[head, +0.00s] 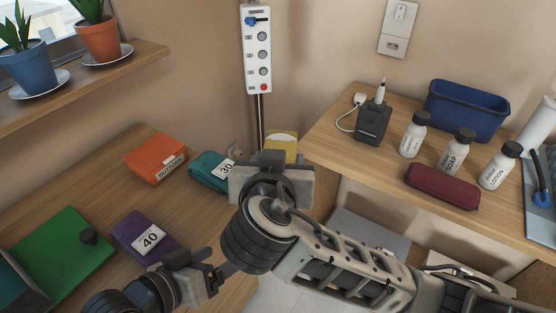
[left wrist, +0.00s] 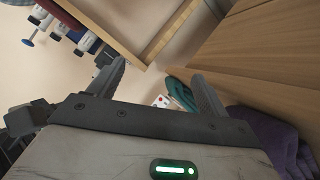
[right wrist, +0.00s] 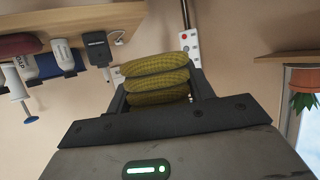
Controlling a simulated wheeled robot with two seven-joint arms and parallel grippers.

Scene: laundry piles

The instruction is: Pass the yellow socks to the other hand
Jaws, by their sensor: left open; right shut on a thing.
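The yellow socks (head: 281,143) are a folded bundle held up in the air in the head view, partly hidden behind my right gripper (head: 271,172). The right wrist view shows the yellow socks (right wrist: 155,82) as stacked ribbed folds between the two fingers of my right gripper (right wrist: 158,92), which is shut on them. My left gripper (head: 216,266) is low in the head view, left of and below the right one, apart from the socks. In the left wrist view my left gripper (left wrist: 157,75) has its fingers spread with nothing between them.
On the left table are a teal bundle (head: 205,171) tagged 30, a purple bundle (head: 133,226) tagged 40, an orange buttons box (head: 155,157) and a green item (head: 62,246). The right shelf holds several bottles (head: 414,134), a maroon case (head: 442,187) and a blue bin (head: 467,108).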

